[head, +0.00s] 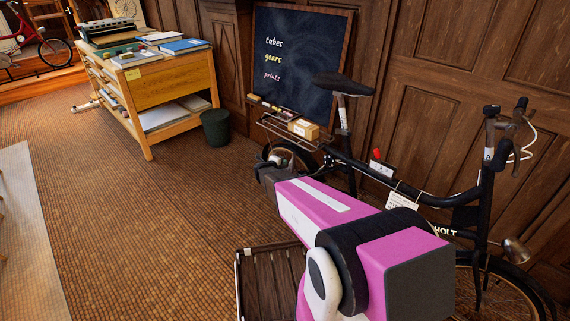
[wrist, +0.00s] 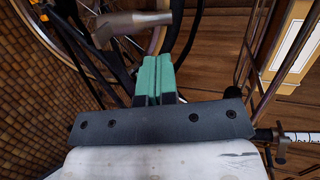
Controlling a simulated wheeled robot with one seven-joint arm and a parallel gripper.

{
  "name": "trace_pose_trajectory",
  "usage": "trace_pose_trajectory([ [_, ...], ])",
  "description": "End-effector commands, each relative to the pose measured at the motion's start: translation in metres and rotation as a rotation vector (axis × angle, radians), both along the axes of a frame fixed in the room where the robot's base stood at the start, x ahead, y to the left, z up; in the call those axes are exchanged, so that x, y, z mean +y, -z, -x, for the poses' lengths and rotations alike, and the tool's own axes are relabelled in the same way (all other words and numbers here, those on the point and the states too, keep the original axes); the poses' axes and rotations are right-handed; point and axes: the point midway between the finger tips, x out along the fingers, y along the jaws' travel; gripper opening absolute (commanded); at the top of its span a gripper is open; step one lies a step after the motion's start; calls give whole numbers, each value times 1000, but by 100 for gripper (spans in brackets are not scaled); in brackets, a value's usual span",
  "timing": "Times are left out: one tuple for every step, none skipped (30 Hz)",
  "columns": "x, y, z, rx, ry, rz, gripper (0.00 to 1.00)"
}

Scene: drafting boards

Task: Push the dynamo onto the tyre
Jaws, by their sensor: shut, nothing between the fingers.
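A bicycle stands along the panelled wall. Its rear tyre (wrist: 190,28) curves through the top of the wrist view, dark with a paler sidewall. A grey metal dynamo (wrist: 118,27) lies across the wheel in that view. Its narrow end overlaps the tyre in the picture; I cannot tell whether they touch. My gripper (wrist: 158,76) is shut and empty, its green fingertips together just below the dynamo and tyre in the picture. In the head view my arm reaches to the rear wheel (head: 292,152), and the fingertips are hard to make out.
A slatted wooden piece (head: 270,285) is low in front. A desk (head: 165,85) and dark bin (head: 216,127) stand at left. The tiled floor between is clear.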

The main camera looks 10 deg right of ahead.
Motion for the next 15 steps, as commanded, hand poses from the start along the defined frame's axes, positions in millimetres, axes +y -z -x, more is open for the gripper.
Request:
trace_pose_trajectory([
  [6, -7, 9, 0, -2, 0, 0],
  [10, -11, 13, 0, -2, 0, 0],
  [14, -15, 17, 0, -2, -1, 0],
  [17, -18, 21, 0, -2, -1, 0],
  [20, -20, 24, 0, -2, 0, 0],
  [24, -23, 27, 0, -2, 0, 0],
  [26, -25, 29, 0, -2, 0, 0],
  [28, -27, 31, 0, -1, 0, 0],
  [29, -28, 33, 0, -1, 0, 0],
  [31, -29, 33, 1, -1, 0, 0],
  [31, -30, 34, 1, 0, 0, 0],
  [32, -30, 35, 1, 0, 0, 0],
  [32, -30, 35, 1, 0, 0, 0],
  [32, -30, 35, 1, 0, 0, 0],
  [32, -30, 34, 1, 0, -1, 0],
])
